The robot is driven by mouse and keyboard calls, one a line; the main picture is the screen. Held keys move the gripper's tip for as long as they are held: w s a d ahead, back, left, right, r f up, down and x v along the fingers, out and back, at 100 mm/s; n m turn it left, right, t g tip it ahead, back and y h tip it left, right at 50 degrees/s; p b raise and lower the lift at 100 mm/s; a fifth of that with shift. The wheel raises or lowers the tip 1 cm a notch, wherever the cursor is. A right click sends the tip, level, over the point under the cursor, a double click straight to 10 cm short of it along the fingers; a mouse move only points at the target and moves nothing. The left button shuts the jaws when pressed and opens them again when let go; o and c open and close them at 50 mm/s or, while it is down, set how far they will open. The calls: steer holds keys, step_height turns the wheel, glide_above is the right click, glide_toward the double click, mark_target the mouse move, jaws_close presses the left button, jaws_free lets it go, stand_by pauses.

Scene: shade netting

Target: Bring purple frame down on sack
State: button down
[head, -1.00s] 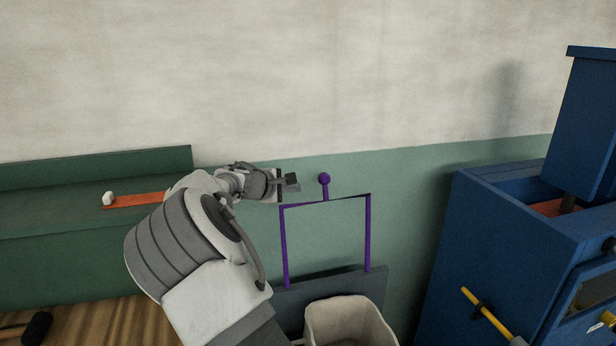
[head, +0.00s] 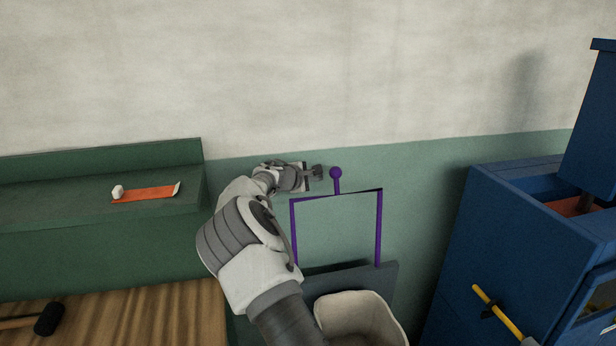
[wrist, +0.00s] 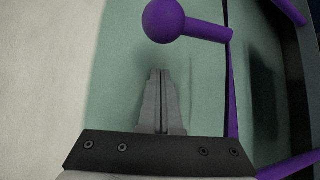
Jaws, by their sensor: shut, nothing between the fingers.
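The purple frame (head: 379,228) stands upright against the green lower wall, with a round knob (head: 336,173) on a short stem at its top bar. Below it is an open cream sack (head: 365,310), cut off by the bottom edge of the head view. My gripper (head: 318,171) is just left of the knob at about its height, pointing right. In the wrist view the gripper's fingers (wrist: 161,75) are together and empty. The knob (wrist: 163,20) shows beyond and slightly right of the fingertips, apart from them.
A dark panel (head: 388,285) stands behind the sack. At the right is a blue machine (head: 490,240) with a yellow handle (head: 498,312). At the left, a green bench (head: 60,262) holds an orange strip (head: 150,193) and a small white piece (head: 117,191). A black mallet head (head: 50,319) lies on wood.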

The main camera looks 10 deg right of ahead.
steer(key=shift+s+d+r, duration=0.35)
steer(key=shift+s+r, duration=0.1)
steer(key=shift+s, duration=0.25)
steer(key=shift+s+d+r, duration=0.3)
steer(key=shift+s+r, duration=0.15)
steer(key=shift+s, duration=0.2)
